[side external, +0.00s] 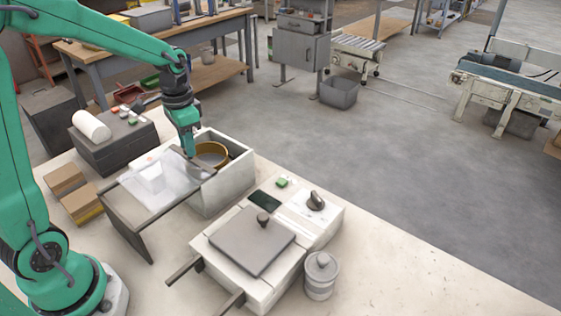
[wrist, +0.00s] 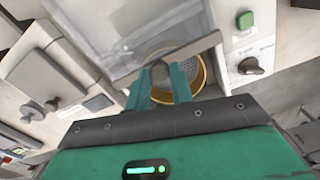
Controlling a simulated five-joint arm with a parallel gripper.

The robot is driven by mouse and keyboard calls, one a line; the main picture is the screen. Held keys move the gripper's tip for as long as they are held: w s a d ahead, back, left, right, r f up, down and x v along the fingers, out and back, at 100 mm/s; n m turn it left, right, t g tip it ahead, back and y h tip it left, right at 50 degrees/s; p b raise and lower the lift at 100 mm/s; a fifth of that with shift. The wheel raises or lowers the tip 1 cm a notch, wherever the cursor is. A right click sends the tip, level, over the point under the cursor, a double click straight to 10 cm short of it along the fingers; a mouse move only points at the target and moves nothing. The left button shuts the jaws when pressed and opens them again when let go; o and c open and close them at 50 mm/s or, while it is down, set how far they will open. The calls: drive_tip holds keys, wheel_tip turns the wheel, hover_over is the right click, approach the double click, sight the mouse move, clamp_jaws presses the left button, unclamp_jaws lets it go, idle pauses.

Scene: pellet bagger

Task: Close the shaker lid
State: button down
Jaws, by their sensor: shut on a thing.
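The shaker is a pale box (side external: 232,180) with a round brass-rimmed sieve (side external: 211,153) inside. The sieve rim also shows in the wrist view (wrist: 196,80). The clear lid (side external: 150,182) extends to the left of the box in the side view, and the sieve is exposed. In the wrist view the lid (wrist: 115,30) has a grey edge bar (wrist: 195,49). My gripper (side external: 190,153) is at the lid's edge beside the sieve. In the wrist view my gripper (wrist: 160,75) is shut on a dark part at that bar; its exact shape is partly hidden by the fingers.
A white machine with a grey knobbed plate (side external: 252,240) stands in front right, with a lidded canister (side external: 321,277) beside it. A dark box with a white roll (side external: 91,126) is behind left. Brown blocks (side external: 68,182) lie at left. The table's right front is clear.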

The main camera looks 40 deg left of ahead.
drive_tip(key=w, duration=1.3)
drive_tip(key=shift+r, duration=0.15)
drive_tip(key=c, duration=1.2)
unclamp_jaws()
drive_tip(key=shift+s, duration=0.1)
wheel_tip(320, 180, up, 8)
